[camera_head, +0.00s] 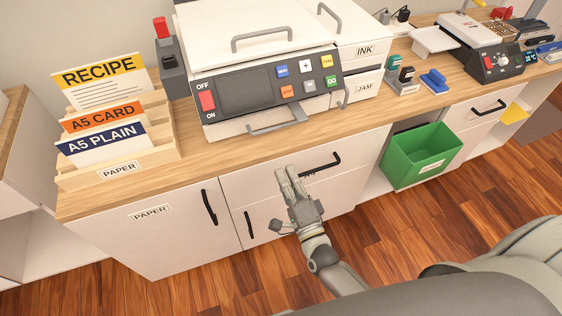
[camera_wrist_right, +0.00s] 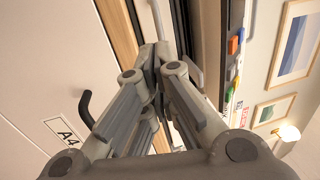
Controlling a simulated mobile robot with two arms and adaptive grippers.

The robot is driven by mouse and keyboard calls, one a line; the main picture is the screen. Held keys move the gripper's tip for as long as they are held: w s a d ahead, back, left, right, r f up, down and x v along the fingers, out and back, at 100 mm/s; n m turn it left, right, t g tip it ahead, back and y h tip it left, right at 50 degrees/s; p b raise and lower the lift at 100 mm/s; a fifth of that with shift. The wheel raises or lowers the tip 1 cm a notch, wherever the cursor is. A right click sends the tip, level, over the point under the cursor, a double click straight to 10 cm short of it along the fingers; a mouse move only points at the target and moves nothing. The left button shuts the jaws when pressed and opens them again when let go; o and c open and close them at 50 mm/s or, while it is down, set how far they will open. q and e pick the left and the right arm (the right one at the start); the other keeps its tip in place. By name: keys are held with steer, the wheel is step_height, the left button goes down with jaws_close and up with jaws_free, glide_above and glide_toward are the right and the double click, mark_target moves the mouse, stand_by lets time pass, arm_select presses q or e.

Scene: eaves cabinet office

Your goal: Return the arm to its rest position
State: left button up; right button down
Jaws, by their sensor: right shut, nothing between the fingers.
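My right gripper (camera_head: 286,174) is in front of the cabinet (camera_head: 180,225), below the counter's front edge, with its fingers pointing up toward the counter. Its fingers are shut together with nothing between them. In the wrist view the right gripper (camera_wrist_right: 155,62) shows its fingertips meeting, with the cabinet front on the left. A black drawer handle (camera_head: 325,165) is close to the right of the fingers in the head view; whether they touch cannot be told. My left gripper is not in view.
On the counter (camera_head: 190,170) stand a paper rack (camera_head: 118,172), a printer-like machine (camera_head: 255,90) and several small devices. A green bin (camera_head: 420,155) sits in the open bay to the right. Wooden floor (camera_head: 395,225) is clear in front of the cabinet.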

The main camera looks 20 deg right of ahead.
steer(key=s+f+n+g+y+p, duration=0.1)
steer(key=s+f+n+g, duration=0.4)
steer(key=f, duration=0.8)
steer(key=s+f+n+g+p, duration=0.1)
steer(key=s+f+n+g, duration=0.4)
steer(key=f, duration=0.7)
arm_select(q)
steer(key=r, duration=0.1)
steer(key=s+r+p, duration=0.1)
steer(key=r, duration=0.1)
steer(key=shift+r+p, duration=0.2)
steer(key=shift+p, duration=0.1)
arm_select(e)
steer(key=s+d+f+n+g, duration=0.2)
steer(key=s+f, duration=0.3)
steer(key=s, duration=0.4)
steer(key=s+d+f+n+g+h, duration=0.1)
steer(key=s+f+n+g, duration=0.3)
steer(key=s, duration=0.6)
steer(key=s+d+f+n+g+h, duration=0.1)
steer(key=s+d+f+n+g, duration=0.2)
steer(key=s+f, duration=0.4)
steer(key=s+d, duration=0.1)
steer(key=s, duration=0.2)
steer(key=shift+f+n, duration=0.3)
steer(key=shift+n, duration=0.1)
steer(key=shift+s+d, duration=0.1)
